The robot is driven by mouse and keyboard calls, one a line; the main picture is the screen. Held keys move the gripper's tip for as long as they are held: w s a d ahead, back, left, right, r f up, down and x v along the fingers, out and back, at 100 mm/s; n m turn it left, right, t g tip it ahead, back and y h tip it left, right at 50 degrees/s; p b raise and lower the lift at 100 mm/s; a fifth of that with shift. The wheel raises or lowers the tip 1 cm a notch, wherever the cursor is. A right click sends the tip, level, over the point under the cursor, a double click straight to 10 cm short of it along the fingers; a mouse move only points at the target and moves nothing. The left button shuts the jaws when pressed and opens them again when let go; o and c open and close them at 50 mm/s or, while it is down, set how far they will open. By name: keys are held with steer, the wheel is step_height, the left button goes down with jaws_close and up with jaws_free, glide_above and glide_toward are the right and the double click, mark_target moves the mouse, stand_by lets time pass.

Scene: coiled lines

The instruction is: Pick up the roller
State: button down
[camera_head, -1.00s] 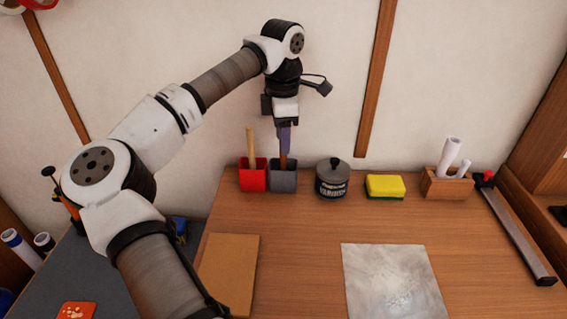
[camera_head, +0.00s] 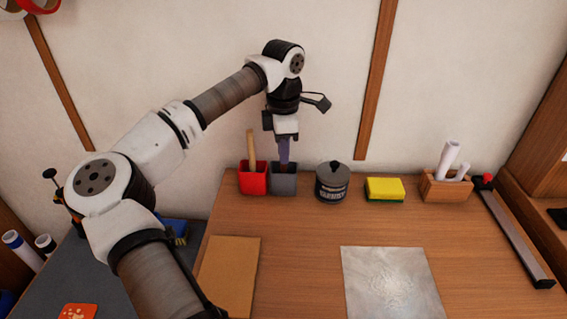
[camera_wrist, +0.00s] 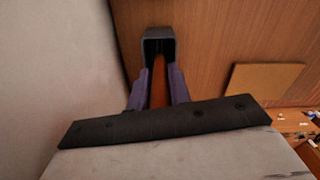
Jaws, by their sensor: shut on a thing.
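The roller (camera_wrist: 159,85) shows only as a brown handle standing in a grey cup (camera_head: 284,183); its lower end is hidden inside the cup. In the wrist view the handle runs between my two purple fingers down into the grey cup (camera_wrist: 160,38). My gripper (camera_head: 284,160) points straight down, with its fingertips just over the cup's mouth. It is shut on the handle, which also shows in the wrist view between the fingertips (camera_wrist: 159,75).
A red cup (camera_head: 253,182) with a light wooden handle stands close on the left. A varnish tin (camera_head: 332,184) is to the right, then a yellow sponge (camera_head: 385,188) and a wooden holder (camera_head: 446,187) with white rolls. The wall is close behind.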

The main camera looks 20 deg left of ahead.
step_height(320, 180, up, 20)
stand_by(0.6)
steer(key=shift+a, duration=0.1)
